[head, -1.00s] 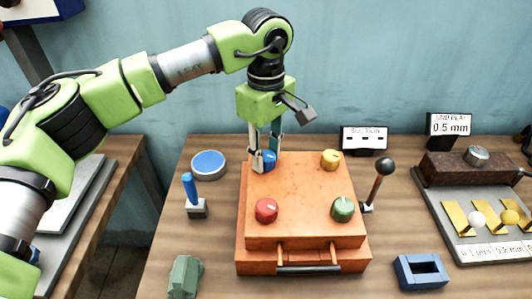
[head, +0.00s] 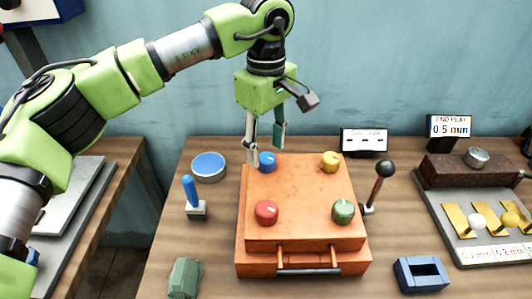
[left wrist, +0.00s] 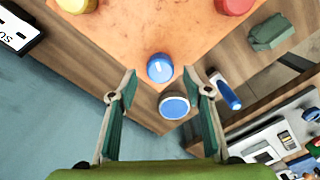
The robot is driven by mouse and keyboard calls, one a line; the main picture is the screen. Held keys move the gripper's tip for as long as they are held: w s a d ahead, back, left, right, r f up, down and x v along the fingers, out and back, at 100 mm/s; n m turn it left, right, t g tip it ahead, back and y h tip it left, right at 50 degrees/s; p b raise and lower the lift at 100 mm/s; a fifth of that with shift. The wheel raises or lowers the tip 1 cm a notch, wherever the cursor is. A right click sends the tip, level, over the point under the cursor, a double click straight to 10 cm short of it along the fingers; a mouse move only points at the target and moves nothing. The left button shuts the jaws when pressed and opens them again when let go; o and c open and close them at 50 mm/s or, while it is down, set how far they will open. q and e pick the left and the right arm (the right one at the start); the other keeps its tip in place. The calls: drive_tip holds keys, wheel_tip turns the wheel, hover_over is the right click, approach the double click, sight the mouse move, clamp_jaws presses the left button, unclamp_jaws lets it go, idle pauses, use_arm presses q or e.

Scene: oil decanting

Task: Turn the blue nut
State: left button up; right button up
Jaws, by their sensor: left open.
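The blue nut (head: 267,161) sits on the far left corner of the orange box (head: 300,205), with a white mark on its top. It also shows in the left wrist view (left wrist: 160,68), beyond and between the fingertips. My left gripper (head: 266,152) is open and empty, pointing down just above and behind the blue nut. Its two fingers are spread apart and do not touch the nut. My right gripper is not in view.
The box also bears a yellow nut (head: 330,161), a red nut (head: 266,212) and a green nut (head: 343,211). A black-knobbed lever (head: 377,185) stands at its right. A blue-topped round dish (head: 208,166) and blue-handled piece (head: 192,195) stand left.

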sight(266, 157)
use_arm(q)
wheel_tip(266, 157, up, 9)
idle(0.3)
